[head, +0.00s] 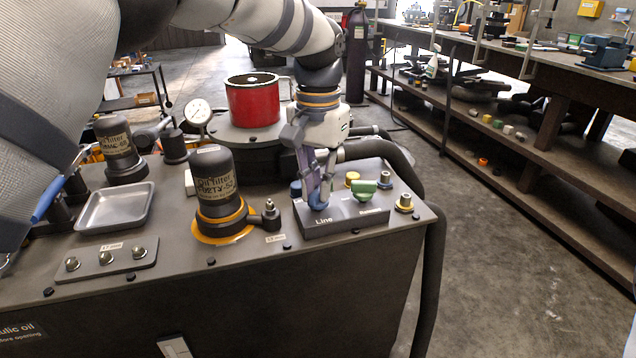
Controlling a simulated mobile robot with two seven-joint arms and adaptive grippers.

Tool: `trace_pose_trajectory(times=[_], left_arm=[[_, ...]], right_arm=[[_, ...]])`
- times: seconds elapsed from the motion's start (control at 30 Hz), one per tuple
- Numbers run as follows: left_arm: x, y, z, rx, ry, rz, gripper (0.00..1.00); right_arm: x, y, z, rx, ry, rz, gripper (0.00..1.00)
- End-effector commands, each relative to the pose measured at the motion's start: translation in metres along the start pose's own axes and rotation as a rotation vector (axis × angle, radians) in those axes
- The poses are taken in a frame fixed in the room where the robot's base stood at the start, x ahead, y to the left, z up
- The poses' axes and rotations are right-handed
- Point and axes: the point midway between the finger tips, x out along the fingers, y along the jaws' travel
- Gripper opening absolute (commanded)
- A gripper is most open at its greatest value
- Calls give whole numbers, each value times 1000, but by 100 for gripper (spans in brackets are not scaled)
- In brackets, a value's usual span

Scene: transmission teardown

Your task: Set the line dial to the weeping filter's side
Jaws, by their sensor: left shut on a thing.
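The line block (345,220), a dark raised plate lettered "Line", sits at the right of the grey bench top. My left gripper (319,198) points down over the left part of this block and is shut on a blue part there, seemingly the line dial; the fingers hide most of it, so its pointing cannot be read. One dark oil filter (215,185) stands left of the block, with a yellow-orange patch or ring around its base. A second dark oil filter (116,143) stands farther back left; its base shows no such patch. My right gripper is not in view.
A green knob (363,189) and a yellow cap (351,178) are close right of my gripper. A red pot (253,101) and a gauge (197,112) stand behind. A metal tray (115,208) and a plate with several knobs (106,259) lie left.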

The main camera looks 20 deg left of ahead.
Motion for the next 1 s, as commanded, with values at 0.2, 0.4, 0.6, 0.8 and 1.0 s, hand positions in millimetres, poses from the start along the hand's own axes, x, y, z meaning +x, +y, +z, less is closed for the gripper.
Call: trace_pose_trajectory(times=[0.2,0.4,0.6,0.8,1.0], left_arm=[[-1,0,-1,4,4,-1,0],[-1,0,-1,4,5,-1,27],[-1,0,0,3,3,-1,31],[-10,0,-1,2,5,-1,31],[-63,0,-1,2,8,-1,31]], right_arm=[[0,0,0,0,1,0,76],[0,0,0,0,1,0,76],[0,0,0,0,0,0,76],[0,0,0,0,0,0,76],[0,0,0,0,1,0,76]])
